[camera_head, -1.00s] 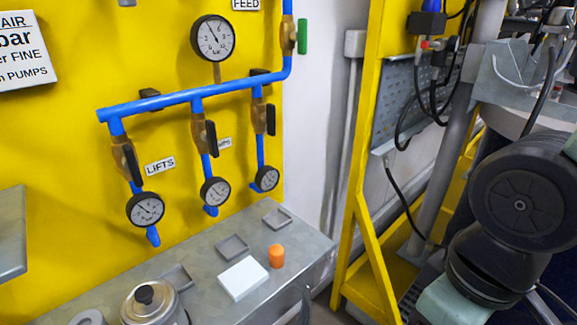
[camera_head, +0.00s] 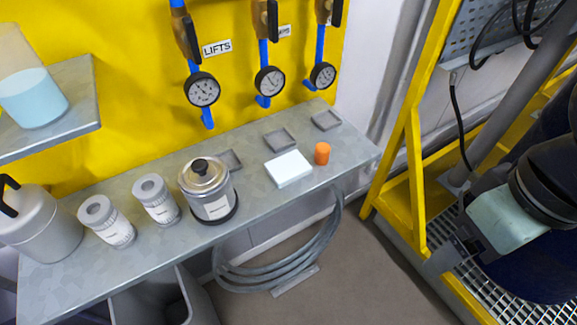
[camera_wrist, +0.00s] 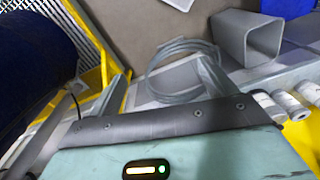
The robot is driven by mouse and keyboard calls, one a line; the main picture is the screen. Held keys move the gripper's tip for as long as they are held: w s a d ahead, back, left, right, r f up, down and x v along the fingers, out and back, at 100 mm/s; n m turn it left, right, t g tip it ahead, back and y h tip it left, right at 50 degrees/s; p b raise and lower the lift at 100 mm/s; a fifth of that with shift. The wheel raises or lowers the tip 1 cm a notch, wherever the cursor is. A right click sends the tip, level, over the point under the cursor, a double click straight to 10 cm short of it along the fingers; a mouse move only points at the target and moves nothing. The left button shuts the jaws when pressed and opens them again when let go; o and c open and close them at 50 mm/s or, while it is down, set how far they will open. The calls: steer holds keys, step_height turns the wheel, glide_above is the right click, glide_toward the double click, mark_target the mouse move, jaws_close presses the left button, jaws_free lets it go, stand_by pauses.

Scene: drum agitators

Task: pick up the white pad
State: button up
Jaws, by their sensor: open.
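The white pad (camera_head: 288,168) is a flat, square block lying on the grey metal shelf (camera_head: 135,205) in the head view. It lies just left of a small orange cylinder (camera_head: 322,153). My gripper (camera_wrist: 163,82) shows in the wrist view with its two grey fingers wide apart and nothing between them. My arm is at the right of the head view, over the yellow frame and grating, well apart from the pad. I cannot make out the pad in the wrist view.
Left of the pad on the shelf stand a lidded metal pot (camera_head: 207,188), two white cylinders (camera_head: 157,200) and a larger grey can (camera_head: 40,225). Shallow grey trays (camera_head: 279,140) lie behind the pad. A yellow frame (camera_head: 412,150) stands right of the shelf. Coiled hose (camera_head: 285,262) hangs below.

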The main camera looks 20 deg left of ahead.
steer(key=w+a+f+n+t+y, duration=0.25)
steer(key=w+a+f+y, duration=0.25)
steer(key=w+a+f, duration=0.5)
steer(key=t+y+b, duration=0.7)
steer(key=t+b, duration=0.1)
glide_toward(291, 168)
steer(key=p+x, duration=0.1)
steer(key=x, duration=0.4)
steer(key=shift+p, duration=0.35)
steer(key=shift+p+x, duration=0.65)
steer(key=shift+x, duration=2.35)
steer(key=shift+f, duration=0.1)
steer(key=c, duration=0.7)
